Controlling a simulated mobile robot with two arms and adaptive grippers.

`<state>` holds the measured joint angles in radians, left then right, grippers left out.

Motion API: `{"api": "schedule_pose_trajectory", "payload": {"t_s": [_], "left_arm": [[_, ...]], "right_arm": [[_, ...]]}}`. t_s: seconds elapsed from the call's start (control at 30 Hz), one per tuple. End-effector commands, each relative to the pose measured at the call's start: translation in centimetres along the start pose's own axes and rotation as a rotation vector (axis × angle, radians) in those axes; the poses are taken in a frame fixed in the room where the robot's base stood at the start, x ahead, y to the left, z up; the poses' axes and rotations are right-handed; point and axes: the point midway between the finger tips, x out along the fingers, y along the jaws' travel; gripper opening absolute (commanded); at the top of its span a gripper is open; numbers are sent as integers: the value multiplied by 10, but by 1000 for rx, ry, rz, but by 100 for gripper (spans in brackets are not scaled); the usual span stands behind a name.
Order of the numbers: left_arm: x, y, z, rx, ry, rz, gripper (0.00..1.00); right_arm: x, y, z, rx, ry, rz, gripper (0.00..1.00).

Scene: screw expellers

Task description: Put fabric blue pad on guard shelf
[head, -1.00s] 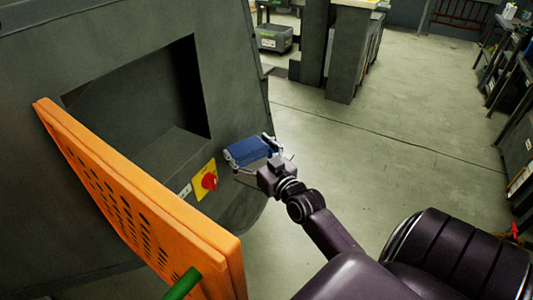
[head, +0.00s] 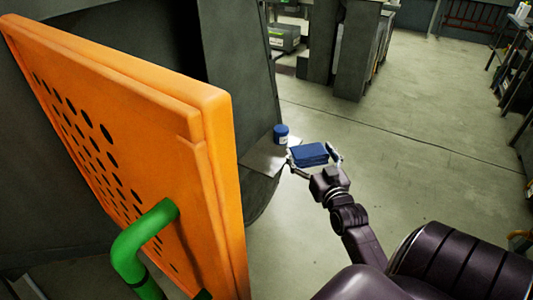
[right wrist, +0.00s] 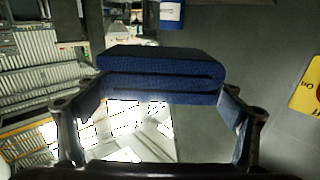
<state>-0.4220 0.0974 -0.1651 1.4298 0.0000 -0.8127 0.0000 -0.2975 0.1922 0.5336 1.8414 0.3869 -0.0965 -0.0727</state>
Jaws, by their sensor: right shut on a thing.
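The fabric blue pad (head: 309,154) is a folded dark blue pad held between the fingers of my right gripper (head: 315,160). In the right wrist view the pad (right wrist: 160,75) sits level across the jaws, a finger at each end. A thin grey metal shelf (head: 262,158), which looks like the guard shelf, juts from the machine just left of the pad. A blue container with a white label (head: 281,134) stands at its back edge. The pad is at the shelf's right side; whether they touch I cannot tell. My left gripper is not in view.
A large orange perforated guard (head: 150,130) with a green handle (head: 145,245) fills the left foreground and hides part of the dark grey machine (head: 238,70). Part of a yellow plate (right wrist: 305,88) shows in the right wrist view. Open floor (head: 430,150) lies to the right.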

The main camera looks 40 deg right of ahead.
Motion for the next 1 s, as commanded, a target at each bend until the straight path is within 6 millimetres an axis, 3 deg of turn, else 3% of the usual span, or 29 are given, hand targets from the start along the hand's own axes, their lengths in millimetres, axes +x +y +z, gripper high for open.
{"api": "schedule_pose_trajectory", "payload": {"t_s": [0.7,0.8,1.0], "left_arm": [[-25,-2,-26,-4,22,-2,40],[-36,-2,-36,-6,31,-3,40],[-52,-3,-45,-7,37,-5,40]], "right_arm": [[116,-118,0,4,1,-2,62],[112,-113,20,-3,-5,-1,62],[112,-113,34,-3,-1,-1,62]]}}
